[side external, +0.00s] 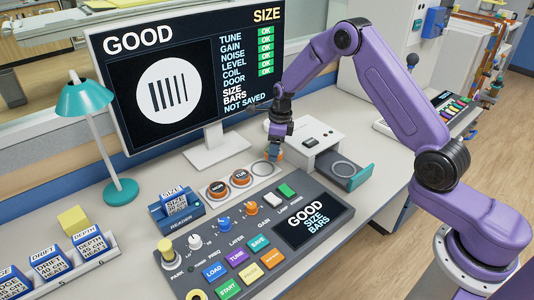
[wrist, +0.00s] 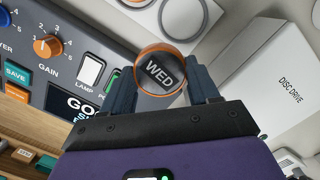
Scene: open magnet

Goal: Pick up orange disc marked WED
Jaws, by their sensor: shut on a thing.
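The orange disc marked WED (wrist: 160,70) sits between the two fingers of my gripper (wrist: 162,80) in the wrist view, with its dark labelled face toward the camera. My gripper is shut on its sides. In the side view my gripper (side external: 277,146) is beside the disc drive, above the desk near an empty ring-shaped spot (side external: 262,168). The disc is small there and mostly hidden by the fingers; a little orange shows at their tips.
Orange discs marked MON (side external: 217,188) and TUE (side external: 241,177) lie left of the empty spot. The white disc drive (side external: 308,138) stands right of my gripper, its tray (side external: 346,172) out. The control console (side external: 275,235) lies in front, the monitor (side external: 215,150) behind.

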